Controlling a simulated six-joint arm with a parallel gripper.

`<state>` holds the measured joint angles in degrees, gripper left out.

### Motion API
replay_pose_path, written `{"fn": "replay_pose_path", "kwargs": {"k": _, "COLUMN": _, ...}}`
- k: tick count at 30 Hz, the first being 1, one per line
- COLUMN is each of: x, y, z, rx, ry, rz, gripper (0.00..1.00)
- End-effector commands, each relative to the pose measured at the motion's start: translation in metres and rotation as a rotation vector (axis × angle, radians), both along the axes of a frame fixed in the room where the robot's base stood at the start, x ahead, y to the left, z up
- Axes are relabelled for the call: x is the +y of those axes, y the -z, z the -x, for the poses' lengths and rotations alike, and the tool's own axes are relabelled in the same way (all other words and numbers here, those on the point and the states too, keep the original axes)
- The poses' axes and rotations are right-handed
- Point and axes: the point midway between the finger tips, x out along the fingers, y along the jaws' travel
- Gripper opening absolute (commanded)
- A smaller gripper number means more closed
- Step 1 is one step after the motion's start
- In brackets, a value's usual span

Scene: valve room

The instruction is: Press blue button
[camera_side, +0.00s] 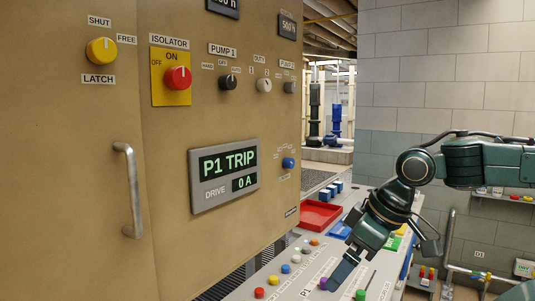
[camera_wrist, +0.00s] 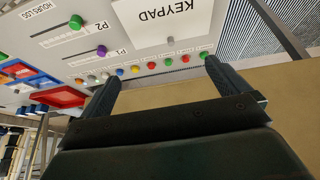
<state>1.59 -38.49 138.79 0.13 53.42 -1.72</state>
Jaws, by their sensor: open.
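The blue button (camera_side: 286,268) is a small round cap in a row of coloured buttons on the sloping desk, between a yellow and a white one. In the wrist view the blue button (camera_wrist: 119,72) shows just beyond the left fingertip, at the left of the gap between the fingers. My gripper (camera_side: 338,279) is above the desk, to the right of the button row in the side view, pointing down and left. In the wrist view my gripper (camera_wrist: 162,74) is open, with nothing between its fingers. It appears apart from the button.
A purple slider knob (camera_side: 322,283) and a green one (camera_side: 360,295) stand close to my fingers. A red tray (camera_side: 320,214) lies farther back. The tan cabinet (camera_side: 225,100) rises behind the button row and carries a separate blue knob (camera_side: 288,163). A keypad plate (camera_wrist: 165,20) is also visible.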

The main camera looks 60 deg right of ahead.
Motion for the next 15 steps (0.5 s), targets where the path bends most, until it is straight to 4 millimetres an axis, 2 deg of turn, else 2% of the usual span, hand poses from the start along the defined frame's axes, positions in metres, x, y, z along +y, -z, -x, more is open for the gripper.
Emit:
{"fn": "replay_pose_path", "kwargs": {"k": 6, "x": 0.005, "y": 0.012, "z": 0.016, "rx": -0.032, "ry": -0.004, "rz": -0.013, "gripper": 1.00}}
{"fn": "replay_pose_path", "kwargs": {"k": 15, "x": 0.006, "y": 0.014, "z": 0.017, "rx": -0.033, "ry": -0.003, "rz": -0.014, "gripper": 1.00}}
